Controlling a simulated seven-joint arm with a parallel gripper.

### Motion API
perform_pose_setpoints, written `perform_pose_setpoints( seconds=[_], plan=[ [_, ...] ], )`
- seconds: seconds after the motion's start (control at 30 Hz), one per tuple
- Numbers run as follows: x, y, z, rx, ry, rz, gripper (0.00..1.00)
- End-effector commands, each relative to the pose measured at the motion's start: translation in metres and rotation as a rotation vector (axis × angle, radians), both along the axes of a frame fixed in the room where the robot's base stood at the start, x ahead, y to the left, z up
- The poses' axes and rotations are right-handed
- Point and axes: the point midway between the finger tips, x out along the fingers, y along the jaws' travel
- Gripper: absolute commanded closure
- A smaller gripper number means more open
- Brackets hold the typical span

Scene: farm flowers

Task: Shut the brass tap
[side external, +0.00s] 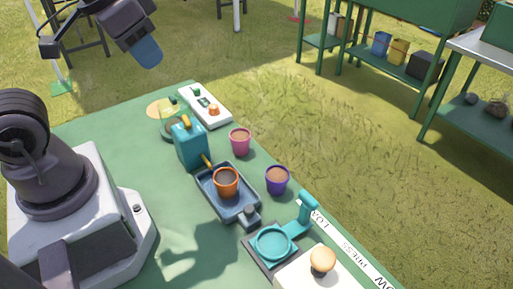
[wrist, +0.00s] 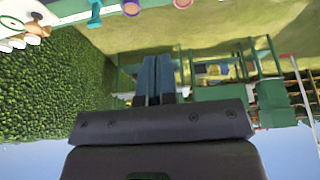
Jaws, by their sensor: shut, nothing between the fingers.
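The brass tap has a yellow handle (side external: 187,122) on top of a teal tank (side external: 190,148). Its short brass spout (side external: 206,161) points at an orange pot (side external: 226,179), which stands in a dark blue tray (side external: 207,199). I cannot tell from the handle whether the tap is open, and no water stream can be made out. My gripper (side external: 150,56) is high above the table's far left edge, well away from the tap. In the wrist view its blue fingers (wrist: 156,72) are together and empty. The tap cannot be made out in that view.
A pink pot (side external: 240,141) and a purple pot (side external: 277,180) stand right of the tank and tray. Behind the tank is a white panel (side external: 216,119) with green and orange knobs. A teal press (side external: 272,244) stands at the near right. Green shelves (side external: 346,55) stand beyond the grass.

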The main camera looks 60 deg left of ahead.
Motion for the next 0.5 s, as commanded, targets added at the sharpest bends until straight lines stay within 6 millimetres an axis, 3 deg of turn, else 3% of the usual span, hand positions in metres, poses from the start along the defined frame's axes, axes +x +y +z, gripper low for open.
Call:
perform_pose_setpoints(
  seconds=[0.1,0.2,0.4,0.5],
  plan=[
    [-0.006,-0.002,0.013,0.003,-0.073,-0.012,0.98],
    [-0.007,0.0,0.016,0.004,-0.09,-0.002,0.75],
    [0.008,0.021,-0.009,0.001,0.063,0.096,0.29],
    [0.023,0.041,-0.027,0.001,0.171,0.129,0.26]
  ],
)
